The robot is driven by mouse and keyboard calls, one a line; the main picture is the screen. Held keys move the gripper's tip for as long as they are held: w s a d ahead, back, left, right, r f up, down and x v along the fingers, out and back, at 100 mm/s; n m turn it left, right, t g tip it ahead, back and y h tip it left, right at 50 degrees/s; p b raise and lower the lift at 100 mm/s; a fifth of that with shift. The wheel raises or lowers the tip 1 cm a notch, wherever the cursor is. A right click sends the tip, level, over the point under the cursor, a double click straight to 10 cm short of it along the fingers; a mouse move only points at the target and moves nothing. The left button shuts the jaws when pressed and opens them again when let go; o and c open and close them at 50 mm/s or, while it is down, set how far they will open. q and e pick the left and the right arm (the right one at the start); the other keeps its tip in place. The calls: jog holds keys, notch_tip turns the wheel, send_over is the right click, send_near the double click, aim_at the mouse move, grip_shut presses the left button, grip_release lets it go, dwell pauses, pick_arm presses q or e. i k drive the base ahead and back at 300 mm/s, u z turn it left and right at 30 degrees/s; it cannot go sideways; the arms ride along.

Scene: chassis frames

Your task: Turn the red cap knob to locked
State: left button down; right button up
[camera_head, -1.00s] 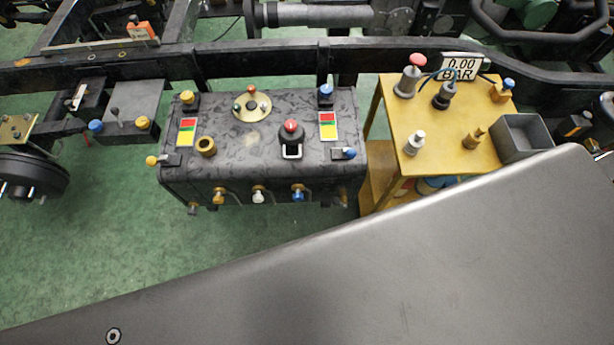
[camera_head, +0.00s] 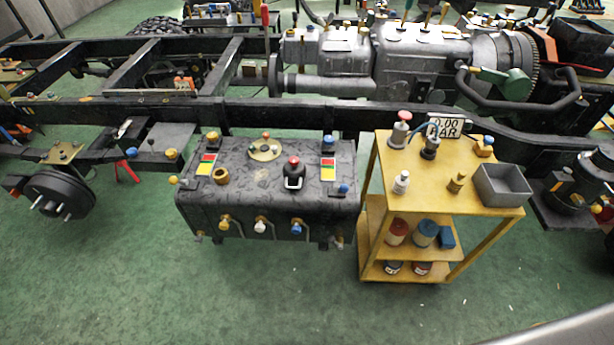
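A red cap knob (camera_head: 294,161) sits on a black body with a pale metal loop at its front, on the right half of the dark tank's top (camera_head: 240,190). Whether it stands at locked cannot be read at this size. Another red-topped fitting (camera_head: 401,124) stands on the yellow cart, and a small disc with coloured knobs (camera_head: 265,150) lies on the tank behind. Neither of my grippers shows in the head view.
The black chassis rail (camera_head: 230,112) runs behind. Green floor (camera_head: 200,290) in front is clear. A grey surface, probably mine, edges the bottom right corner.

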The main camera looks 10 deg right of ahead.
aim_at(294, 160)
jog(key=z, duration=0.5)
jog(key=i, duration=1)
jog(key=u, duration=0.6)
